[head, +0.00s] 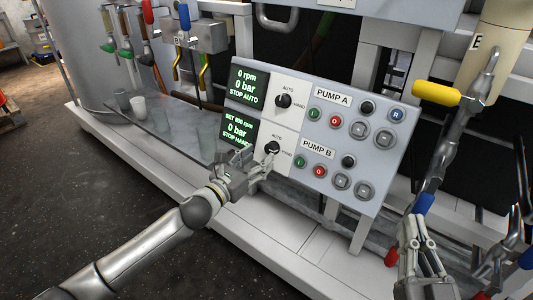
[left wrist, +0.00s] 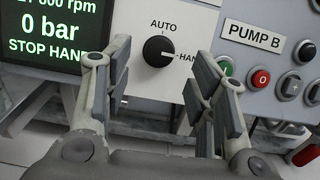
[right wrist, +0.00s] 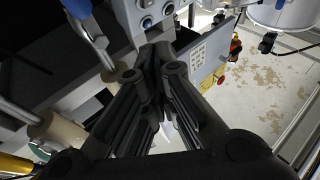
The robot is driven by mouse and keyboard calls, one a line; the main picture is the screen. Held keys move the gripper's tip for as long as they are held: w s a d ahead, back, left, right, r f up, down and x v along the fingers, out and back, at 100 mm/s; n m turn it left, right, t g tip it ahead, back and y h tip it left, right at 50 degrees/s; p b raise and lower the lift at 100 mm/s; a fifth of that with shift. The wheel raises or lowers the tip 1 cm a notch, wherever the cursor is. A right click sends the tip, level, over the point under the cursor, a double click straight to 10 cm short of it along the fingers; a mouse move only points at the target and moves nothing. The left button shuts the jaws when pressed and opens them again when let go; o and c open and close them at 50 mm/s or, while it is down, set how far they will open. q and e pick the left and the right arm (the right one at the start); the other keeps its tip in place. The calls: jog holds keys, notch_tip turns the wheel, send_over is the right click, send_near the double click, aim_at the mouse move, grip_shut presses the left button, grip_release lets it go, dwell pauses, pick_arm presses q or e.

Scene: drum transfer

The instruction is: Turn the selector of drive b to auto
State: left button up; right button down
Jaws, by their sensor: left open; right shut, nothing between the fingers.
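The drive B selector (head: 272,149) is the lower black knob on the grey panel (head: 385,165). It also shows in the left wrist view (left wrist: 157,51), where its white mark points right, toward HAND. The PUMP B display (head: 238,132) reads STOP HAND. My left gripper (head: 262,170) is open just in front of the selector and slightly below it. In the left wrist view its fingers (left wrist: 160,95) stand on either side and below the knob, with nothing between them. My right gripper (head: 415,235) is shut and empty at the lower right, away from the selector.
The PUMP A selector (head: 283,100) sits above, with its display (head: 248,84) reading STOP AUTO. Several buttons, including a red one (head: 320,172), lie right of the selector. A yellow-handled lever (head: 436,94) and pipework stand at the right. Cups (head: 138,106) stand on the ledge at left.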

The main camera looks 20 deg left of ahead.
aim_at(269, 150)
pick_arm(q)
jog(key=x, duration=0.3)
jog(key=shift+w+b, duration=0.25)
jog(key=shift+b, duration=0.05)
jog(key=shift+w+d, duration=0.25)
jog(key=shift+w, duration=0.35)
pick_arm(e)
jog(key=shift+s+r+t+y, duration=0.15)
jog(key=shift+s+r+t, duration=0.2)
jog(key=shift+r, duration=0.3)
jog(key=shift+s+r+t+y, duration=0.2)
jog(key=shift+r+t, duration=0.25)
jog(key=shift+r, duration=0.2)
jog(key=shift+s+r+t+y, duration=0.15)
jog(key=shift+s+r+t, duration=0.2)
jog(key=shift+r, duration=0.3)
